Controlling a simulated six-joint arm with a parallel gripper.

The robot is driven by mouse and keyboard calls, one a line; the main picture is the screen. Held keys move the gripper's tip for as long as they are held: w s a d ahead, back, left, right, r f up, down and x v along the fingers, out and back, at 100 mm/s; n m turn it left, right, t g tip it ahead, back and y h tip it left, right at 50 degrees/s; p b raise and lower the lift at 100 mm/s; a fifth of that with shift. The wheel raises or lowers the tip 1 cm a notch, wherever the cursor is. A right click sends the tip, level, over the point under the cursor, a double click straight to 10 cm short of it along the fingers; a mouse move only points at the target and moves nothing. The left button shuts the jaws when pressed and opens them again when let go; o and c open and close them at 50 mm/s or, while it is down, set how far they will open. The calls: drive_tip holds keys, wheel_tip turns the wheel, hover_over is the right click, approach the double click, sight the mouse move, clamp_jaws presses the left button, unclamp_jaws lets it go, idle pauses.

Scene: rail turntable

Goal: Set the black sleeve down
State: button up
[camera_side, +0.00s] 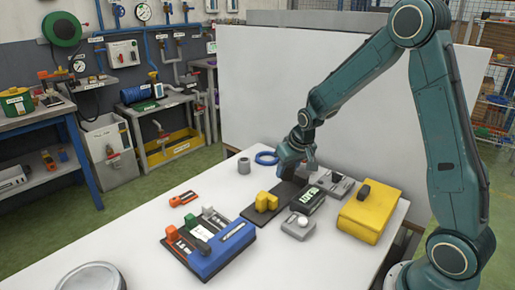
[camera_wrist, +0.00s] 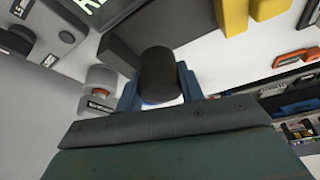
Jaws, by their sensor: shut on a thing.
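My gripper (camera_side: 299,167) hangs low over the far end of a dark base plate (camera_side: 233,214). In the wrist view, its blue fingers are closed on both sides of the black sleeve (camera_wrist: 158,70), a short dark cylinder. The sleeve's near end faces the wrist camera. In the side view, the fingers hide the sleeve, and I cannot tell whether it touches anything beneath. The plate's dark end (camera_wrist: 125,45) shows just behind the sleeve in the wrist view. A yellow stepped block (camera_side: 266,202) stands on the plate.
A black box with green lettering (camera_side: 308,202) and a grey device (camera_side: 332,184) stand close beside my gripper. A yellow box (camera_side: 370,215) is to the right. A blue ring (camera_side: 266,158) and grey cylinder (camera_side: 244,166) lie left. A blue slider unit (camera_side: 213,258) stands in front.

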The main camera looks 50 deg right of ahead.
sight(287, 179)
drive_tip(key=shift+f, duration=2.1)
drive_tip(key=shift+f, duration=0.15)
drive_tip(key=o, duration=0.9)
drive_tip(key=v, duration=1.1)
drive_tip(key=shift+r, duration=0.25)
drive_tip(key=shift+s+r, duration=0.25)
drive_tip(key=shift+r, duration=0.1)
drive_tip(key=shift+a, duration=0.1)
